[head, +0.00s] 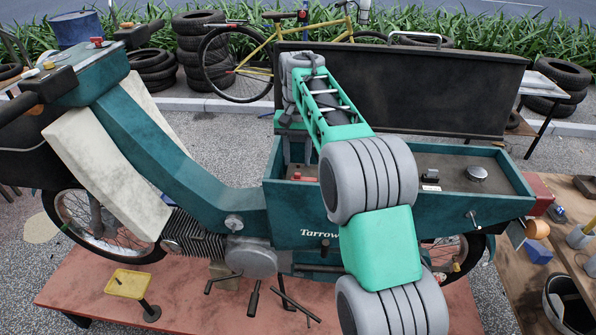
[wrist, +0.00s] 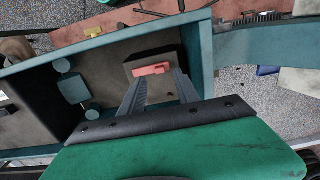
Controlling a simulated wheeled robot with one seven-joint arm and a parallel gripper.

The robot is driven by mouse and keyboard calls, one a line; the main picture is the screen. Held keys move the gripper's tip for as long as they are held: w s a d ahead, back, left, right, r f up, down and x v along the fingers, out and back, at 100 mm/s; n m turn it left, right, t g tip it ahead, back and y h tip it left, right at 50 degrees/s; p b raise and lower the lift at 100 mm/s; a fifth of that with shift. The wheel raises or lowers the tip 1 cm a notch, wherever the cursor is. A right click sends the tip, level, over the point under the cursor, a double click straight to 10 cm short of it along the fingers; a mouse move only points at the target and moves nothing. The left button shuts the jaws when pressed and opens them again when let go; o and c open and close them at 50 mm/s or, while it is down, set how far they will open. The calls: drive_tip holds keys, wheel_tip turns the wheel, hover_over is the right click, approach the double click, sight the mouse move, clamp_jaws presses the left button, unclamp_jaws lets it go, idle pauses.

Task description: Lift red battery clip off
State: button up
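The red battery clip (wrist: 152,69) sits on a brown box-shaped block (wrist: 158,60), likely the battery, inside the teal cargo box of the cart. In the head view the red clip (head: 304,178) shows low in the left end of the cargo box (head: 410,232), partly behind its front wall. My gripper (wrist: 158,76) points down into the box with its two fingers apart. The clip shows between and just beyond the fingertips, and I see no grip on it. In the head view my gripper (head: 297,152) is above the clip, and its fingertips are hard to make out.
The raised dark lid (head: 440,95) stands behind the box. A small black part (head: 430,178) and a round metal cap (head: 477,174) sit on the box's right side. The box walls surround my gripper closely at the left end. A wooden bench (head: 560,250) stands at right.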

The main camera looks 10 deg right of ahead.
sight(298, 174)
wheel_tip(298, 174, down, 5)
drive_tip(key=shift+r, duration=0.15)
drive_tip(key=shift+c, duration=0.4)
clamp_jaws()
idle(1.0)
